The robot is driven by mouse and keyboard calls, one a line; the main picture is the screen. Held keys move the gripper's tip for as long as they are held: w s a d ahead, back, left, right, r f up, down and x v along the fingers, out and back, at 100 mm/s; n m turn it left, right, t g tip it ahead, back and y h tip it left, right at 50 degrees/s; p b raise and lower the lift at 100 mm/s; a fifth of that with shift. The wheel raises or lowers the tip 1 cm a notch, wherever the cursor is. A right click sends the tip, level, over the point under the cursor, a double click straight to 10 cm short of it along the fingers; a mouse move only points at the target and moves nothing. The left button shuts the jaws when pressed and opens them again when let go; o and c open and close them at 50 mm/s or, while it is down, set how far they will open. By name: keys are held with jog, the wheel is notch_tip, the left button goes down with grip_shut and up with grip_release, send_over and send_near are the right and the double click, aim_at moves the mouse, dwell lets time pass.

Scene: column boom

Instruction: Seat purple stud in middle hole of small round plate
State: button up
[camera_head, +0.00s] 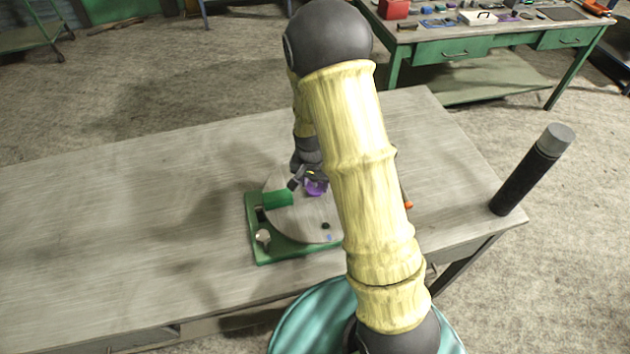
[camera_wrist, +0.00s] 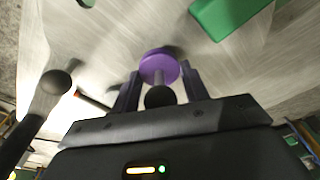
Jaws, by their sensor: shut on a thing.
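The purple stud (camera_head: 315,188) shows partly behind my arm in the head view. In the wrist view the purple stud (camera_wrist: 159,66) has a wide purple disc and a thin shaft, with a black ball at the near end. My gripper (camera_head: 308,182) is over the round plate. In the wrist view my gripper (camera_wrist: 160,84) is shut on the stud, one finger on each side. The grey round plate (camera_head: 295,226) lies on a green base (camera_head: 282,252); my arm hides its right part. The middle hole is not visible, and I cannot tell whether the stud touches the plate.
A green block (camera_head: 278,198) stands at the plate's left side and also shows in the wrist view (camera_wrist: 225,14). A pale knob (camera_head: 262,237) sits at the base's front left. A dark post (camera_head: 530,170) stands at the table's right corner. The table's left is clear.

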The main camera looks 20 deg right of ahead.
jog(key=shift+f+b, duration=0.75)
jog(key=shift+f, duration=0.35)
jog(key=o, duration=0.7)
jog(key=shift+r, duration=0.1)
jog(key=shift+r, duration=0.1)
jog(key=shift+r+p, duration=3)
jog(key=shift+r, duration=0.65)
